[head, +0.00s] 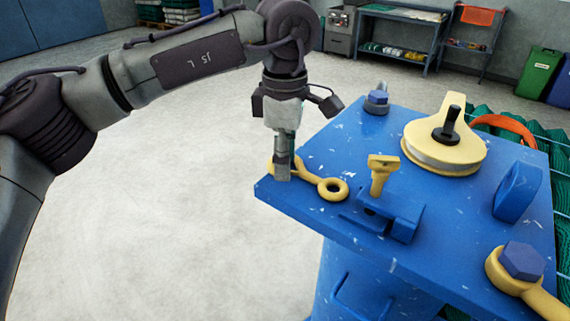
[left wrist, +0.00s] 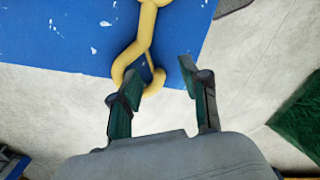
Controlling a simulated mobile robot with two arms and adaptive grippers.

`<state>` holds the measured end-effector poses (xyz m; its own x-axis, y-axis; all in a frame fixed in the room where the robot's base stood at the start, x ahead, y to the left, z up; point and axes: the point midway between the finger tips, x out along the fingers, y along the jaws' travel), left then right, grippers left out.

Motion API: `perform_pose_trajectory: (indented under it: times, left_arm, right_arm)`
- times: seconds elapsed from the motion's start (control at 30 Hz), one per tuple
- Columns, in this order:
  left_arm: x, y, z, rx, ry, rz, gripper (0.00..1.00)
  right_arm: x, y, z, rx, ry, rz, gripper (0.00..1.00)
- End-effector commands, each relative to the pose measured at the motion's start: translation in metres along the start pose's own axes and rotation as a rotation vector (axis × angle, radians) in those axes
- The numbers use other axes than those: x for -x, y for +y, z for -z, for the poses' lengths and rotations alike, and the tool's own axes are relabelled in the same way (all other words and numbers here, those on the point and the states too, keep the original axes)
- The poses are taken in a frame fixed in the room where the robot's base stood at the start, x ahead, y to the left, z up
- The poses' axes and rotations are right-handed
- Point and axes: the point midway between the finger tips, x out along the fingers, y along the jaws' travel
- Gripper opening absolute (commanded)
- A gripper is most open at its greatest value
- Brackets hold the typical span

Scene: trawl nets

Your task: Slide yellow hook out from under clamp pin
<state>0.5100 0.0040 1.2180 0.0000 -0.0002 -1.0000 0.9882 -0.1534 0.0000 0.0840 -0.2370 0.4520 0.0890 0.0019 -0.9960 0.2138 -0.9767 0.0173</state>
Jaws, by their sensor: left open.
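The yellow hook (head: 333,189) lies on the blue table top (head: 330,150) at its left corner, its ring eye toward the clamp. My left gripper (head: 283,172) points down over the hook's curved end and partly hides it. In the left wrist view the hook (left wrist: 146,28) has its bend between my open left fingers (left wrist: 160,88), near the left one; I cannot tell if they touch. The yellow clamp pin (head: 381,172) stands upright in the blue clamp (head: 404,222). The hook's eye appears beside the clamp, not under the pin. My right gripper is out of view.
Green netting (head: 563,190) lies at the right. The floor left of the table is clear.

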Motion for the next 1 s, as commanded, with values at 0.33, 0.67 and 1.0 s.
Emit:
perform_pose_trajectory:
  times: [0.33, 0.67, 1.0]
  left_arm:
    - [0.073, 0.0, 0.0, 0.001, 0.0, -0.002, 0.46]
    - [0.101, 0.0, 0.0, 0.0, -0.001, 0.001, 0.46]
    - [0.101, 0.0, 0.0, -0.001, 0.0, 0.001, 0.46]
  right_arm:
    - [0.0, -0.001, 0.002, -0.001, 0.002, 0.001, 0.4]
    - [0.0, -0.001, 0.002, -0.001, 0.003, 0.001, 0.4]
    - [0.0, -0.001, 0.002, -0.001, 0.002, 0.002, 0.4]
